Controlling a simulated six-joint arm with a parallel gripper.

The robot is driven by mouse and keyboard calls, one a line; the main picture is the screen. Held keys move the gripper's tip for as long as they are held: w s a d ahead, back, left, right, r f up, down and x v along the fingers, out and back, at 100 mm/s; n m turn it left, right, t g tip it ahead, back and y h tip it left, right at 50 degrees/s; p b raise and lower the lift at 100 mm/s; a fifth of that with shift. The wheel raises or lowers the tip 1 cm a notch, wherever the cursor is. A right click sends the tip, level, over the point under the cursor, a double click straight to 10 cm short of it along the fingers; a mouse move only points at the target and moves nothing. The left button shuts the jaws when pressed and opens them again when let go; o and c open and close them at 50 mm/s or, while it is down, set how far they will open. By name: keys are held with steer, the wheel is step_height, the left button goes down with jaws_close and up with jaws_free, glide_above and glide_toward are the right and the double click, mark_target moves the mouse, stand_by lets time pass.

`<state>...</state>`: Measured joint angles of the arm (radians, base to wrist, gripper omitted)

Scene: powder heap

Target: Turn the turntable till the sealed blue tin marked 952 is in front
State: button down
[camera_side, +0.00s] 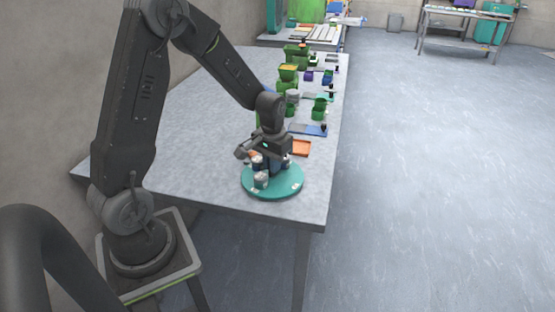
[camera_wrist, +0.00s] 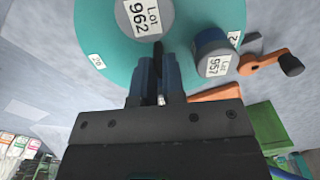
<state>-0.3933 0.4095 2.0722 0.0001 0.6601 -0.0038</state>
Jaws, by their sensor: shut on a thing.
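The teal turntable (camera_side: 272,192) stands near the front end of the table and fills the upper part of the wrist view (camera_wrist: 112,28). A tin (camera_wrist: 145,18) with a grey lid reads "Lot 962". A blue tin (camera_wrist: 213,52) with a grey lid reads "Lot 957". I read no 952 on any tin. In the side view, a few small tins (camera_side: 260,181) stand on the turntable, their marks too small to read. My gripper (camera_wrist: 159,62) points down over the turntable, its fingers close together around a thin dark peg (camera_wrist: 158,48), mostly hidden by them.
An orange crank with a black knob (camera_wrist: 290,66) is beside the turntable in the wrist view. An orange tray (camera_side: 301,147) lies just behind the turntable. Green containers (camera_side: 288,75) and blue trays (camera_side: 309,130) line the table's right side. The table's left part is clear.

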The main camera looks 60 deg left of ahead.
steer(key=m, duration=0.4)
stand_by(0.4)
steer(key=shift+m, duration=2.4)
steer(key=m, duration=0.4)
steer(key=c, duration=1.4)
jaws_free()
